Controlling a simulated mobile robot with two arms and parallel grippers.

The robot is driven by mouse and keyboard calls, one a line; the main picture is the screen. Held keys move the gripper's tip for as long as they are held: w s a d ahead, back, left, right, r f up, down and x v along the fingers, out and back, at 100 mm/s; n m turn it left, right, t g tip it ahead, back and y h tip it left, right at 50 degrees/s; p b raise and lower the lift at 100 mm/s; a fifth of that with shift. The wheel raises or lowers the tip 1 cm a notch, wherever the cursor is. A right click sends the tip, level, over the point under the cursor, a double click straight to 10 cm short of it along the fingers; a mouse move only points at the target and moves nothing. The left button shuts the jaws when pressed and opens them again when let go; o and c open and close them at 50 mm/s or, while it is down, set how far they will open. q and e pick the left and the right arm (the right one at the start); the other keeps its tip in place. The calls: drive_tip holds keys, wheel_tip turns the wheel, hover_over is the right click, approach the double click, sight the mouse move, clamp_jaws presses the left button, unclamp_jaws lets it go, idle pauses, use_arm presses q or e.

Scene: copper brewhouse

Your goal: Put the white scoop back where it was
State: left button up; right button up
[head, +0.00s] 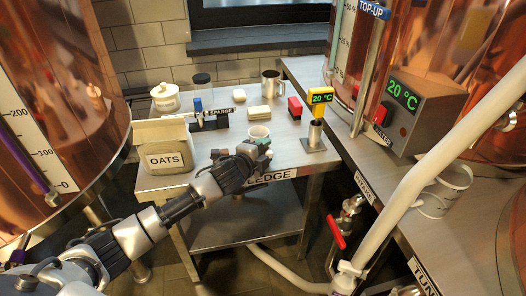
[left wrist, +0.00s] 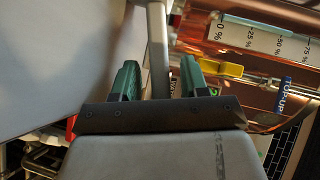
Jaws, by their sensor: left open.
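A small white cup-shaped thing (head: 259,132), which looks like the white scoop, stands on the steel ledge table (head: 160,183) just beyond my left gripper (head: 257,150). The gripper hides its lower part, and I cannot make out a handle. My left gripper is open, and its green fingertips come close to the white thing; I cannot tell whether they touch. In the left wrist view the two green jaws (left wrist: 160,82) stand apart. A grey bar shows between them, but I cannot tell whether it is nearby or background. My right gripper is not in view.
An OATS bin (head: 165,160) stands at the table's front left. Behind are a lidded white pot (head: 165,99), a SPARGE rack (head: 210,119), a sponge-like block (head: 259,113), a red block (head: 294,108) and a steel mug (head: 271,84). A yellow thermometer (head: 320,100) stands right.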

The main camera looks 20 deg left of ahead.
use_arm(q)
drive_tip(key=shift+r, duration=0.15)
drive_tip(key=p+v, duration=0.1)
drive_tip(key=v, duration=1.1)
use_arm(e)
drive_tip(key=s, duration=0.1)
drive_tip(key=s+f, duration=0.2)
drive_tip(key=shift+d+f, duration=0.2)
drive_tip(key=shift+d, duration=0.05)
use_arm(q)
drive_tip(key=s+d+f+n+g+y, duration=0.15)
drive_tip(key=s+f+n+g, duration=0.4)
drive_tip(key=f, duration=0.95)
drive_tip(key=s+f+n+g+y, duration=0.2)
drive_tip(key=s+f+n, duration=0.55)
drive_tip(key=f, duration=0.75)
drive_tip(key=s+d+f+n+g, duration=0.1)
drive_tip(key=s+f+g, duration=0.2)
drive_tip(key=s+f, duration=0.5)
drive_tip(key=s+d+f+n+g, duration=0.1)
drive_tip(key=s+f+n+g, duration=0.1)
drive_tip(key=s+f, duration=0.6)
drive_tip(key=s+g, duration=0.1)
drive_tip(key=s, duration=0.5)
drive_tip(key=shift+d+f, duration=0.3)
drive_tip(key=shift+f, duration=0.1)
